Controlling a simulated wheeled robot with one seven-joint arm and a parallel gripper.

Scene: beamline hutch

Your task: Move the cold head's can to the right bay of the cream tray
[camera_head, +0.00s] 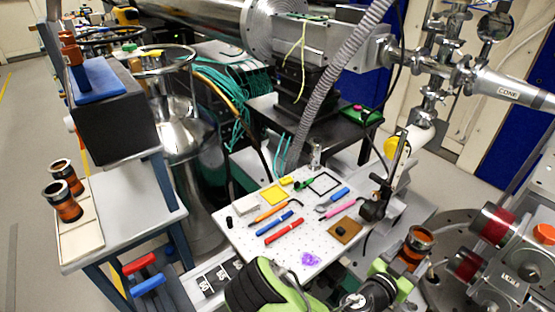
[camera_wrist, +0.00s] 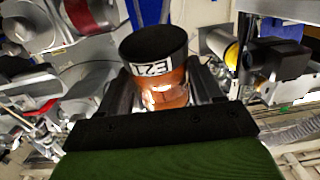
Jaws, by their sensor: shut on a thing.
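My gripper (camera_head: 404,262) is at the lower right of the head view, shut on a copper-orange can (camera_head: 419,240) with a dark band. In the wrist view the can (camera_wrist: 165,75) sits between the two fingers (camera_wrist: 163,92), with a black end and a white label. The cream tray (camera_head: 82,243) is far to the left on a grey bench. Two similar cans stand in it, one toward the back (camera_head: 61,171) and one in the middle (camera_head: 66,205). The tray's section nearest the camera is bare.
A white perforated board (camera_head: 250,236) with several tools lies between my gripper and the tray. A black box (camera_head: 115,115) stands behind the tray. Metal equipment with red cylinders (camera_head: 497,225) is close on the right of the held can. Vacuum pipework (camera_head: 470,70) is above.

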